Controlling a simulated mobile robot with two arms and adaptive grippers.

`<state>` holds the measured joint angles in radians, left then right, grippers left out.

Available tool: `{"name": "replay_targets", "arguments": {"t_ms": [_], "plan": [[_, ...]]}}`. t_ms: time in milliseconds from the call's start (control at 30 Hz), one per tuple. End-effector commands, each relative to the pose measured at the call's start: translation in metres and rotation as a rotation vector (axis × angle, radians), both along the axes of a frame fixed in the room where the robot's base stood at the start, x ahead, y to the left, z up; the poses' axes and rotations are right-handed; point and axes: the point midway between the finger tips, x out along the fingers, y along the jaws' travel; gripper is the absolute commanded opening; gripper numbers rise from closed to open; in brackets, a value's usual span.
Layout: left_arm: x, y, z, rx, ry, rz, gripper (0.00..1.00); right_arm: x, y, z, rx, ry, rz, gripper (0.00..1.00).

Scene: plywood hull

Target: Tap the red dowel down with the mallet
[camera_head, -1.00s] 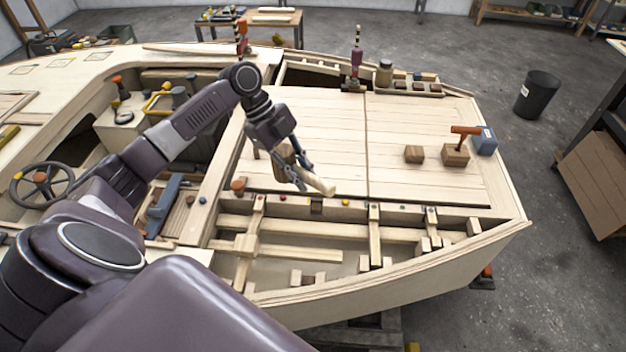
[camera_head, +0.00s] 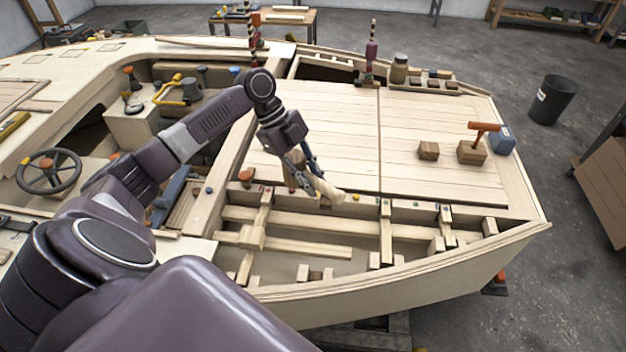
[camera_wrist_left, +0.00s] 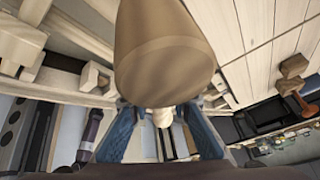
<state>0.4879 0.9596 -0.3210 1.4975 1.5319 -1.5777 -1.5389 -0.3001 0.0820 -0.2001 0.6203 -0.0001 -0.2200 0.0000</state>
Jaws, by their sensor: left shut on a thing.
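My left gripper (camera_head: 312,186) is shut on the mallet, over the near edge of the planked deck. The mallet's pale handle (camera_head: 332,193) sticks out to the lower right. In the left wrist view, its broad tan head (camera_wrist_left: 165,55) fills the top middle, and the pale handle (camera_wrist_left: 163,117) lies between the blue-grey fingers. Small coloured pegs line the ledge below the deck. The ledge directly behind the gripper and mallet is hidden; I cannot tell whether the mallet touches anything. My right gripper is out of view.
Wooden blocks (camera_head: 428,151) stand on the deck's right, beside an orange T-shaped piece (camera_head: 482,127) and a blue box (camera_head: 503,140). Open framing (camera_head: 300,250) lies in front of the ledge. An orange-topped knob (camera_head: 246,176) stands left of the gripper. The middle deck is clear.

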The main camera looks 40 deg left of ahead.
Motion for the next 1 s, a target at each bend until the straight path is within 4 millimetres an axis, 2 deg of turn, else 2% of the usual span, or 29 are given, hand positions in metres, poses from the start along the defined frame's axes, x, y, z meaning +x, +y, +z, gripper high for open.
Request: {"name": "replay_targets", "arguments": {"t_ms": [33,400,467,633,867,1000], "plan": [[0.000,0.000,0.003,-0.001,-0.001,-0.001,0.00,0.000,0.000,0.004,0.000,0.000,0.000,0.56],[0.001,0.000,-0.001,0.000,-0.001,0.000,0.00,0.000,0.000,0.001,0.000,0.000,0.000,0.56],[0.000,0.000,-0.009,-0.001,-0.001,0.000,0.00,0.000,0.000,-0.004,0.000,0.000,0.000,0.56],[0.000,-0.001,-0.051,-0.001,0.002,0.001,0.00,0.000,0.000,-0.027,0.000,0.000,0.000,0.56],[0.001,0.000,-0.031,0.001,-0.002,0.000,0.00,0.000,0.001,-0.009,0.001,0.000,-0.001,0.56],[0.001,0.000,-0.009,0.001,-0.003,0.001,0.00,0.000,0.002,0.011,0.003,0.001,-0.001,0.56]]}}
